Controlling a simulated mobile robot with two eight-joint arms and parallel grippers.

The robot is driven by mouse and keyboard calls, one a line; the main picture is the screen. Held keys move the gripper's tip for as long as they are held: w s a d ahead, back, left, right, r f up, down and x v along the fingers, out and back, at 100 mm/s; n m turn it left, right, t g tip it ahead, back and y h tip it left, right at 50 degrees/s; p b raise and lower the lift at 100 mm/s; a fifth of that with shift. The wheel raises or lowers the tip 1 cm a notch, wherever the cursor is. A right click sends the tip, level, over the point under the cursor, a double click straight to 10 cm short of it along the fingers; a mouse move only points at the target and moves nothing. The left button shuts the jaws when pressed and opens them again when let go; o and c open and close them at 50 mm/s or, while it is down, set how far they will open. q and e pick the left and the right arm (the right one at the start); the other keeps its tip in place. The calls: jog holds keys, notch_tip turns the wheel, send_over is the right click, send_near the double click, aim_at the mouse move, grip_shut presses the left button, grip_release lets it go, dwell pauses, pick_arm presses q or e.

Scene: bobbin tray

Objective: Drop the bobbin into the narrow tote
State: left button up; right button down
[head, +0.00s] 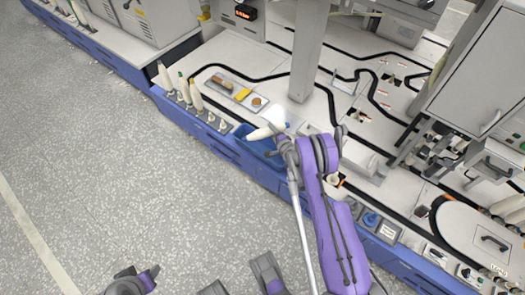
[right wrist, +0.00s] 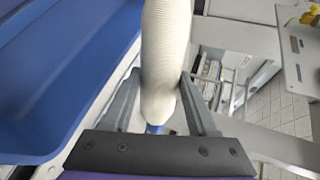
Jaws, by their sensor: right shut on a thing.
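My right gripper (head: 279,137) is shut on a white, ribbed bobbin (head: 261,133). In the right wrist view the bobbin (right wrist: 165,55) stands between the two grey fingers (right wrist: 160,103), with a blue tip at its near end. The narrow blue tote (head: 262,149) is at the front edge of the bench, below the bobbin and partly hidden by my arm. In the right wrist view the tote (right wrist: 50,80) fills the left side, and the bobbin is beside its rim. Dark grey and purple parts of mine show at the bottom of the head view; the left gripper's state is unclear there.
Several upright bobbins (head: 195,95) stand on the bench to the left of the tote. A tray (head: 238,90) with brown and yellow items lies behind. A grey post (head: 306,50) rises from the bench behind my right gripper. The speckled floor (head: 100,170) in front is clear.

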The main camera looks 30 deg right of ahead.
jog(key=shift+f, duration=0.55)
jog(key=shift+c, duration=0.5)
grip_release()
jog(key=b+v, duration=0.3)
jog(key=v, duration=0.7)
jog(key=shift+s, duration=0.4)
jog(key=shift+r, duration=0.1)
